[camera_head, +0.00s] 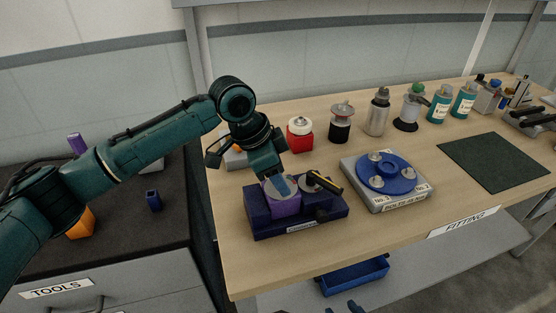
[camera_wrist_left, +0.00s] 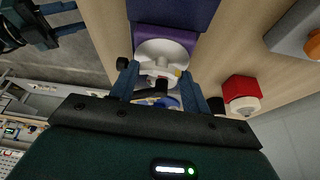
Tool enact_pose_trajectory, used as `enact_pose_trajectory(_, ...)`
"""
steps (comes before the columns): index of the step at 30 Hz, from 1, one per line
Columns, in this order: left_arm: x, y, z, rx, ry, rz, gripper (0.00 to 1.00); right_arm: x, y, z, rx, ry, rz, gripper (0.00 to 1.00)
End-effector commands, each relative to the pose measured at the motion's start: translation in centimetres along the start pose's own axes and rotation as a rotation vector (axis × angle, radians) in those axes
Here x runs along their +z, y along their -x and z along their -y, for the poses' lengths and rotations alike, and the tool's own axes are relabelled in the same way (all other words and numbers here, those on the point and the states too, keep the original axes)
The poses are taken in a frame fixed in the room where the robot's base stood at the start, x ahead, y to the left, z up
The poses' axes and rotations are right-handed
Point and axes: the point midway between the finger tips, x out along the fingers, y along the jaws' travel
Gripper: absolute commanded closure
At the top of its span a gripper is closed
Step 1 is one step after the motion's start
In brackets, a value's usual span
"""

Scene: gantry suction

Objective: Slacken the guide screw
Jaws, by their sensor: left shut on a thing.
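A dark navy fixture block (camera_head: 255,222) with a label stands at the table's front left. Beside that part are a grey disc, a yellow and black handle (camera_head: 329,183) and a dark side knob (camera_head: 322,214). I cannot tell which piece is the guide screw. My left gripper (camera_head: 277,186) points down at the purple part. In the left wrist view its fingers (camera_wrist_left: 160,72) lie at both sides of the pale top (camera_wrist_left: 160,48). My right gripper (camera_head: 343,308) shows only fingertips, apart, at the bottom edge.
A white base with a blue disc (camera_head: 384,170) stands right of the block. A red container (camera_head: 299,139) and several bottles stand behind. A dark green mat (camera_head: 497,160) lies at the right. A blue bin (camera_head: 352,279) is below the table edge.

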Motion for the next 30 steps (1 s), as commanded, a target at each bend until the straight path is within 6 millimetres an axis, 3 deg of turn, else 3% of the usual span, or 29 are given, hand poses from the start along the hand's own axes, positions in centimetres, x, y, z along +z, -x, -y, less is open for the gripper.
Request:
enact_pose_trajectory(1, -0.3, 0.8, -0.2, -0.009, 0.032, 0.000, 0.76, -0.4, 0.4, -0.6, 0.018, -0.010, 0.023, 0.64)
enact_pose_trajectory(15, -0.2, 0.3, -0.3, -0.120, 0.297, 0.000, 0.76, -0.3, 2.1, -2.0, 0.070, -0.040, 0.120, 0.64)
enact_pose_trajectory(30, -0.1, 0.0, -0.2, -0.146, 0.352, -0.001, 0.76, 0.0, 2.2, -2.0, 0.068, -0.031, 0.135, 0.64)
